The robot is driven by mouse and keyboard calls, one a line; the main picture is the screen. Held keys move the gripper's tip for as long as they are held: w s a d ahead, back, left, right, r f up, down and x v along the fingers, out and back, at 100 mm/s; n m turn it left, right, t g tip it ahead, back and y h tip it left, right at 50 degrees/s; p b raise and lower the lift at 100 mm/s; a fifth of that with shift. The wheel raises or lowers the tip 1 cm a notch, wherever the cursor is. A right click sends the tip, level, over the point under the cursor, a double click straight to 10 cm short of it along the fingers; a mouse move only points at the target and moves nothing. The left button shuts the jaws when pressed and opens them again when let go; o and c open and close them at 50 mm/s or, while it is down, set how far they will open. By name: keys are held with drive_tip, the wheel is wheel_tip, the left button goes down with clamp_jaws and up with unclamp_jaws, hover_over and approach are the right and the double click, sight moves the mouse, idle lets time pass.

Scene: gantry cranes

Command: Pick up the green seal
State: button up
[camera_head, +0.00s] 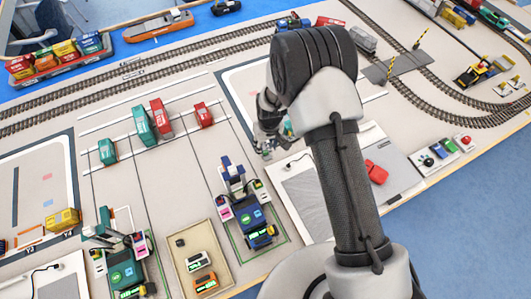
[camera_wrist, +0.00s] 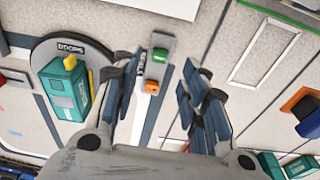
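The small green seal (camera_wrist: 160,54) lies on a narrow grey strip in the wrist view, just beyond an orange piece (camera_wrist: 152,87) on the same strip. My gripper (camera_wrist: 157,78) is open, with its dark blue padded fingers on either side of the strip. The green seal shows between and slightly past the fingertips, and nothing is held. I cannot tell the height of the fingers above the strip. In the head view my gripper (camera_head: 270,147) is small and partly covered by my arm, and I cannot make out the seal there.
A blue and orange block (camera_wrist: 300,102) is at the right.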

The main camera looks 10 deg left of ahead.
sight(265, 152)
drive_tip(key=f, duration=0.3)
drive_tip(key=f+b, duration=0.1)
drive_tip(key=f, duration=0.1)
drive_tip(key=shift+w+a, duration=0.1)
drive_tip(key=shift+w, duration=0.15)
drive_tip(key=shift+r, duration=0.15)
drive_tip(key=shift+c, duration=0.4)
drive_tip(key=c, duration=0.7)
